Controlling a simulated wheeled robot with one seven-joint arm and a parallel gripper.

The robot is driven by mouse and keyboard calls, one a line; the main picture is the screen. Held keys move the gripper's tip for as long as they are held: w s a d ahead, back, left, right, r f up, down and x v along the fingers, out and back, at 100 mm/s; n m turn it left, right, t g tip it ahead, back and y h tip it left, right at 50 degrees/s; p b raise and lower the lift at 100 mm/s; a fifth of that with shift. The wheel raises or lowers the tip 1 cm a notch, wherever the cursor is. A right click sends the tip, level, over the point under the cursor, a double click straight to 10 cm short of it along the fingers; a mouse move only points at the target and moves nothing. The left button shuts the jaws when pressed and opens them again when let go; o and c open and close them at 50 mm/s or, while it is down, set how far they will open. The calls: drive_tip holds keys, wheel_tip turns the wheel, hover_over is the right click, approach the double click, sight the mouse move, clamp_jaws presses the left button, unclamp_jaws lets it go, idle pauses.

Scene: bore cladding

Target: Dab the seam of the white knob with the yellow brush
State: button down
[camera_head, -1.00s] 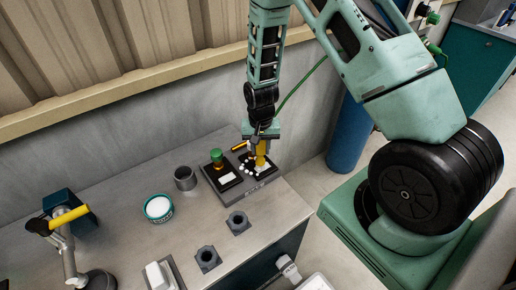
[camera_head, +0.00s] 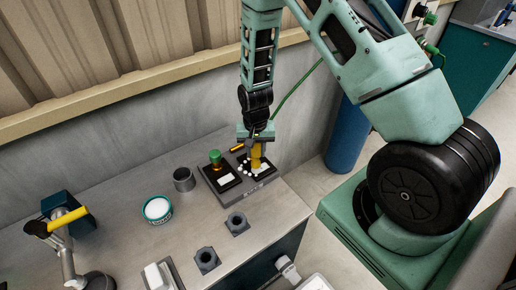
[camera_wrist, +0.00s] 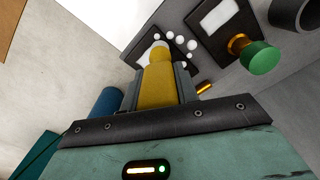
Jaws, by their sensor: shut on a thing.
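My gripper (camera_head: 256,141) is shut on the yellow brush (camera_wrist: 160,85), which also shows in the head view (camera_head: 256,155). The brush points down over the right-hand black pad of a grey block. Its pale tip is among several small round white pieces (camera_wrist: 180,40) on that pad, beside a white label; they show in the head view too (camera_head: 247,171). I cannot tell which piece is the white knob, or whether the tip touches it. No seam can be made out.
A green-topped knob (camera_head: 215,157) stands on the left-hand pad. A grey cup (camera_head: 184,179), a teal tub with white contents (camera_head: 157,210) and two dark nut-like fittings (camera_head: 207,261) are on the bench. A yellow-handled stand (camera_head: 68,218) is at left. A wall runs behind.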

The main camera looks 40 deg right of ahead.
drive_tip(key=shift+s+f, duration=0.1)
drive_tip(key=shift+s, duration=0.05)
drive_tip(key=shift+d, duration=0.9)
drive_tip(key=shift+a+r, duration=0.25)
drive_tip(key=shift+a, duration=0.65)
drive_tip(key=shift+r+p, duration=0.15)
drive_tip(key=shift+p, duration=0.2)
drive_tip(key=shift+r+p, duration=0.45)
drive_tip(key=shift+r, duration=0.15)
